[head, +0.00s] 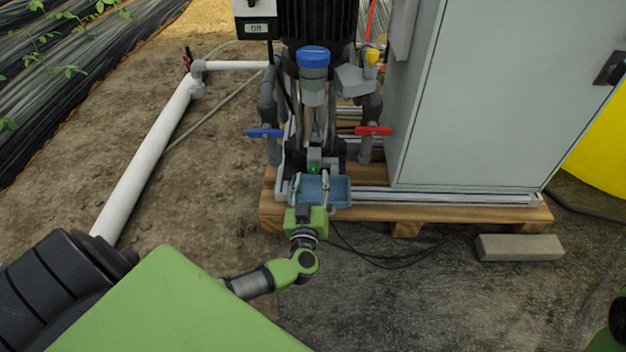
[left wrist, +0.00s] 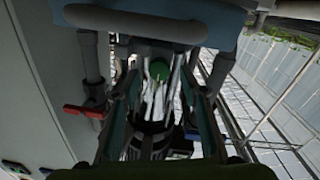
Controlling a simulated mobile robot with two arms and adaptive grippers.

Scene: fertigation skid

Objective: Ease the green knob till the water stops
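The small green knob (head: 313,168) sits low on the front of the pump assembly, below the blue-capped filter (head: 313,75). In the left wrist view the knob (left wrist: 158,70) shows between my fingers, beyond their tips. My left gripper (head: 311,180) is open, with its two fingers apart on either side of the line to the knob; I cannot tell whether they touch it. Pale streaks show beside the knob in the left wrist view; I cannot tell whether they are water or clear plastic. My right gripper is out of view.
A blue tray (head: 341,190) lies under the knob, close around my fingers. A blue-handled valve (head: 265,133) and a red-handled valve (head: 373,131) flank the filter. A grey cabinet (head: 480,100) stands right, on the wooden pallet (head: 470,214). A block (head: 519,247) lies on the ground.

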